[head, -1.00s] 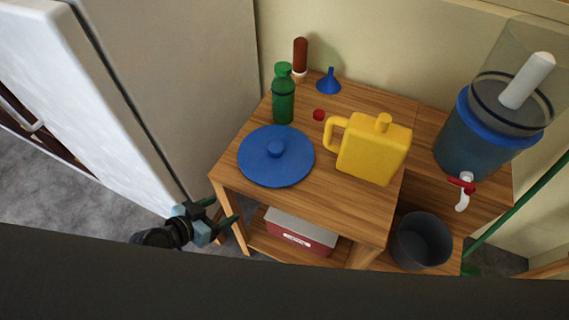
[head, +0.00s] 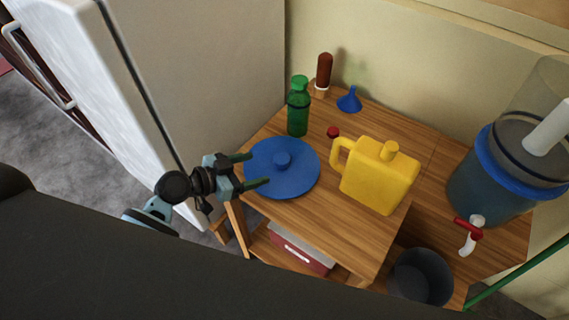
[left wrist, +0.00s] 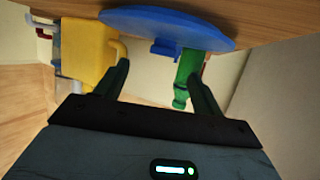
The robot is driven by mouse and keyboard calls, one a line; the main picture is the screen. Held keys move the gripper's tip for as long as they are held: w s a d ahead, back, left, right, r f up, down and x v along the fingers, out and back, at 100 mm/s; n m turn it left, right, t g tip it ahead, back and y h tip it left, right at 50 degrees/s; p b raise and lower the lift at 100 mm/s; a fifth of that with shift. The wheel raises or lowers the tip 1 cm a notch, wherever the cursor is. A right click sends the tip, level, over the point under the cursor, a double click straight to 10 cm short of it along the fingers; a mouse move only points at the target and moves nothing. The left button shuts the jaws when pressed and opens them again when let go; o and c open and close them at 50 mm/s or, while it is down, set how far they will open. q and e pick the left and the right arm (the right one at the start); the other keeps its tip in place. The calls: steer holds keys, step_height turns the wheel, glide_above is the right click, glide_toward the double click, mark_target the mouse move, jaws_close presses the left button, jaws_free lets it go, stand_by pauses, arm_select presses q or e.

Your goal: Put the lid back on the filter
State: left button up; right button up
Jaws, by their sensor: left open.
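The round blue lid (head: 292,181) with a knob in its middle lies flat on the wooden table. The water filter (head: 490,178) stands at the right with its top uncovered and a white cylinder inside. My left gripper (head: 259,170) is open and empty at the left edge of the lid, its fingers pointing toward the knob. In the left wrist view the lid (left wrist: 150,31) shows beyond the open fingers (left wrist: 162,85); that picture looks upside down. I cannot tell whether a finger touches the lid. My right gripper is not in view.
A yellow jug (head: 378,178) stands right of the lid. A green bottle (head: 298,112), a small red cap (head: 333,132), a blue funnel (head: 350,100) and a brown-handled tool (head: 323,75) stand behind it. A grey bucket (head: 420,278) is below the filter's red tap (head: 468,229).

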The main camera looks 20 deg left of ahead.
mark_target(280, 159)
arm_select(q)
steer(key=shift+w+d, duration=0.2)
steer(key=shift+d, duration=0.05)
steer(key=shift+x, duration=0.85)
steer(key=shift+w, duration=0.1)
steer(key=shift+w+d, duration=0.15)
steer(key=shift+w, duration=0.1)
steer(key=x, duration=0.2)
steer(key=p+x, duration=0.1)
steer(key=x, duration=0.1)
steer(key=shift+w+a+r, duration=0.15)
steer(key=shift+w+a, duration=0.05)
steer(key=shift+a, duration=0.05)
steer(key=shift+w+d+f, duration=0.25)
steer(key=shift+d, duration=0.05)
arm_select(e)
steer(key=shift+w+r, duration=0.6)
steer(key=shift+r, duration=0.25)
arm_select(q)
steer(key=shift+c, duration=0.2)
